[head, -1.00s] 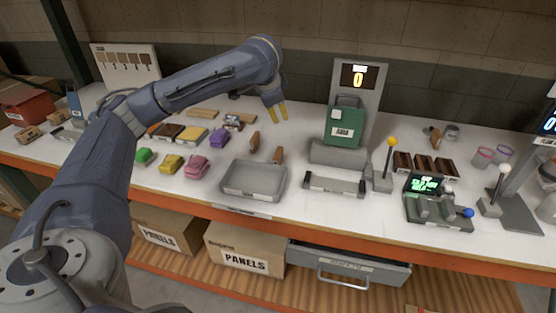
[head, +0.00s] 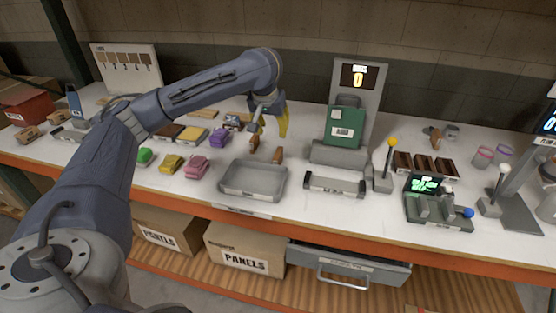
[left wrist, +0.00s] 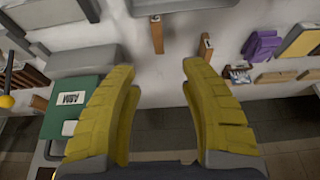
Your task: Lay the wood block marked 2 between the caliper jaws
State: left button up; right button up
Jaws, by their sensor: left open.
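Two small brown wood blocks stand on the white bench behind the grey tray: a left one (head: 254,142) and a right one (head: 278,155). They also show in the left wrist view, one block (left wrist: 157,37) ahead between the fingers and the other block (left wrist: 206,47) ahead of the right finger. Their end labels are too small to read, so I cannot tell which is 2. My left gripper (head: 273,119) is open and empty, above and behind the blocks, with yellow fingers (left wrist: 158,70). A grey device with a green display and jaw-like uprights (head: 438,212), seemingly the caliper, stands at the right front. My right gripper is not in view.
The grey tray (head: 253,195) lies in front of the blocks. A green box (head: 344,128) stands right of my gripper, by the display stand. A yellow-knobbed lever (head: 391,142) and dark brown blocks (head: 424,165) stand between there and the device. Coloured pieces lie left.

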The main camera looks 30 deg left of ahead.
aim_at(278, 153)
pick_arm(q)
jog(key=x, duration=1)
jog(key=shift+f, duration=0.2)
jog(key=shift+x, duration=2.65)
jog(key=shift+d, duration=0.15)
grip_shut()
